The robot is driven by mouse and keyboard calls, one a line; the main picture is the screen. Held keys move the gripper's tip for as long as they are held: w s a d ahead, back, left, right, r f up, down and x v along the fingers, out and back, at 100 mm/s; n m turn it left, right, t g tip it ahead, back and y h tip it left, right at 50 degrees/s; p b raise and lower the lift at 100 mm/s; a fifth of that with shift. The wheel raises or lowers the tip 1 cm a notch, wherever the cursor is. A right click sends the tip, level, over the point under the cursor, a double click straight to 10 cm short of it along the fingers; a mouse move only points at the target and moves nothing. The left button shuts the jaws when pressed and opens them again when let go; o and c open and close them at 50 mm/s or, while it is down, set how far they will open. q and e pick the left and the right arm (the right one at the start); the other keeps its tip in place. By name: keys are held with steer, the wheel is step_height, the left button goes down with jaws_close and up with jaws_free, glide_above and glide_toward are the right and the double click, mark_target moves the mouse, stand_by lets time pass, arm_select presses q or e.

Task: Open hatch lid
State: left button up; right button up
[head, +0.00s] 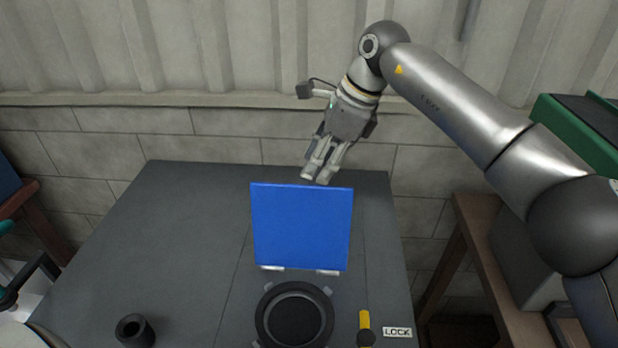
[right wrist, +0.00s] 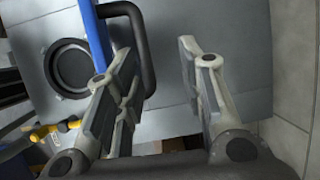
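The blue hatch lid (head: 301,228) stands upright on its hinges behind the round black-rimmed opening (head: 294,316) in the grey top. In the right wrist view the lid shows edge-on as a blue strip (right wrist: 94,36), with a black bar handle (right wrist: 147,50) on its far face. My right gripper (head: 318,176) is just behind and above the lid's top edge. In the right wrist view its fingers (right wrist: 158,85) are spread apart, with nothing clasped between them. The near finger overlaps the handle in that picture; contact cannot be told. My left gripper is not in view.
A yellow-handled latch (head: 364,322) and a LOCK label (head: 397,331) are right of the opening. A dark short cylinder (head: 135,330) stands at the front left. The top's left part is clear. A wall is behind; a wooden table (head: 475,240) is at right.

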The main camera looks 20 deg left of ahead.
steer(key=v, duration=0.6)
steer(key=shift+s, duration=0.15)
